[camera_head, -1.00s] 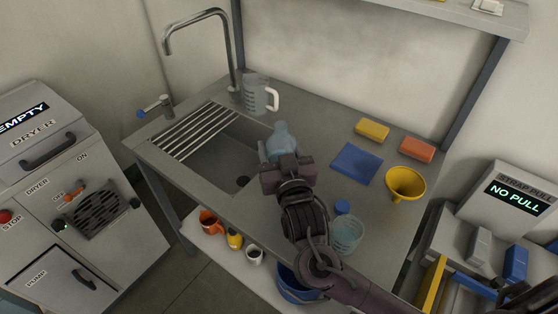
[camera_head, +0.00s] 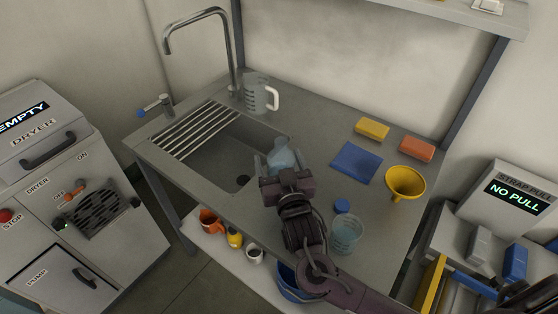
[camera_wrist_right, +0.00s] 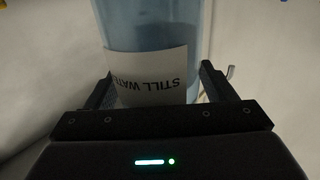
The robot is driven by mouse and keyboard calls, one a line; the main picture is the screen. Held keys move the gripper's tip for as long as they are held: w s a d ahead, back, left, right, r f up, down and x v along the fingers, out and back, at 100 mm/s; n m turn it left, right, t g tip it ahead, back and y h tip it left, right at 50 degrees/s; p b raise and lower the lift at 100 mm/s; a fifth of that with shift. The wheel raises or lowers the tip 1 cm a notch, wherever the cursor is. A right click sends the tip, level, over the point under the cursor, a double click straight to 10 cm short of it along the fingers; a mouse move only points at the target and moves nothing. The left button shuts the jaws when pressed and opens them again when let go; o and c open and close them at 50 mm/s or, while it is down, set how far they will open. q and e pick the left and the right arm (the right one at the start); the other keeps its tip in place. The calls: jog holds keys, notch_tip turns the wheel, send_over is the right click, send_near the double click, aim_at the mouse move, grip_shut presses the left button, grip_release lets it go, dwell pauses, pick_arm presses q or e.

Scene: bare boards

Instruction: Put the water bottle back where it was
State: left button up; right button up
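The pale blue water bottle (camera_head: 282,156) is at the counter beside the sink's right edge. Its neck and shoulder show above my right gripper (camera_head: 281,163); its lower part is hidden. In the wrist view the clear blue bottle (camera_wrist_right: 150,22) has a white "STILL WATER" label and is between the two fingers of the right gripper (camera_wrist_right: 158,88). The fingers are spread to either side of it, with a small gap at the right finger, so the gripper looks open around the bottle. My left gripper is not in view.
On the counter (camera_head: 311,119) are a clear jug (camera_head: 256,95), yellow sponge (camera_head: 372,129), orange sponge (camera_head: 417,149), blue cloth (camera_head: 357,163), yellow funnel (camera_head: 405,182), blue cap (camera_head: 342,206) and clear beaker (camera_head: 346,236). The sink (camera_head: 226,160) is left of the bottle. Mugs stand on the shelf below.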

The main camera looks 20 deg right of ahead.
jog(key=shift+r, duration=0.1)
jog(key=s+b, duration=0.2)
jog(key=s, duration=1)
jog(key=shift+a, duration=0.3)
